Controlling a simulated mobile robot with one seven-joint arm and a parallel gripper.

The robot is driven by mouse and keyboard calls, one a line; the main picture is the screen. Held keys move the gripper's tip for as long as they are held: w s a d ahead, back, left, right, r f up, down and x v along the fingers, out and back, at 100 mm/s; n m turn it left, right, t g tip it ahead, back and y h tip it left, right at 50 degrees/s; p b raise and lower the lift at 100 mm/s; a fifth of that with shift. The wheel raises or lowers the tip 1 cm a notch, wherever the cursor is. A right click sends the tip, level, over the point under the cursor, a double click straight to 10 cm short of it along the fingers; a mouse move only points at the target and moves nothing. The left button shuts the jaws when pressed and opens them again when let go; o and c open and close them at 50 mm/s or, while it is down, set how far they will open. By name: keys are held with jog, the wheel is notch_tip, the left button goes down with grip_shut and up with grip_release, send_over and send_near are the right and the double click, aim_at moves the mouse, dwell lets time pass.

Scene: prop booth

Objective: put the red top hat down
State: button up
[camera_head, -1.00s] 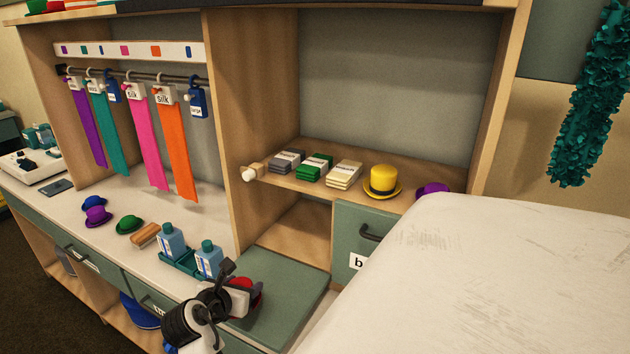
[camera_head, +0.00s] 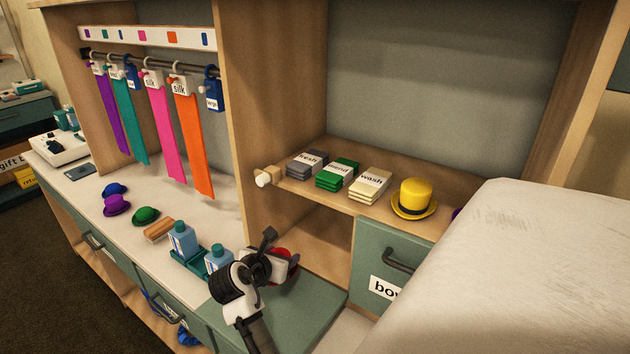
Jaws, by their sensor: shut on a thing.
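The red top hat (camera_head: 291,266) shows only in part behind my gripper (camera_head: 272,258), which is shut on it. The hat is over the green panel (camera_head: 305,312) at the front, right of the blue bottles. I cannot tell whether the hat touches the panel. My gripper and wrist hide most of the hat.
Two blue bottles (camera_head: 183,240) stand in a teal tray (camera_head: 188,262) just left of my gripper. A brush (camera_head: 159,230) and small hats (camera_head: 117,204) lie farther left. A yellow hat (camera_head: 414,197) and folded cloths (camera_head: 369,184) occupy the shelf. A large pale surface (camera_head: 520,270) fills the right foreground.

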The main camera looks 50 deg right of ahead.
jog(key=w+d, duration=0.1)
jog(key=d, duration=0.3)
jog(key=w+d, duration=0.1)
jog(key=d, duration=0.4)
jog(key=w+d+b, duration=0.1)
jog(key=w+d, duration=0.1)
jog(key=d, duration=0.2)
jog(key=shift+w+d, duration=0.1)
jog(key=shift+d, duration=0.25)
notch_tip(320, 180, down, 4)
jog(key=b, duration=0.3)
jog(key=shift+r, duration=0.25)
jog(key=shift+f, duration=0.2)
jog(key=o, duration=1)
jog(key=shift+o, duration=0.2)
jog(key=shift+r, duration=0.15)
jog(key=b+v, duration=0.3)
jog(key=v, duration=0.9)
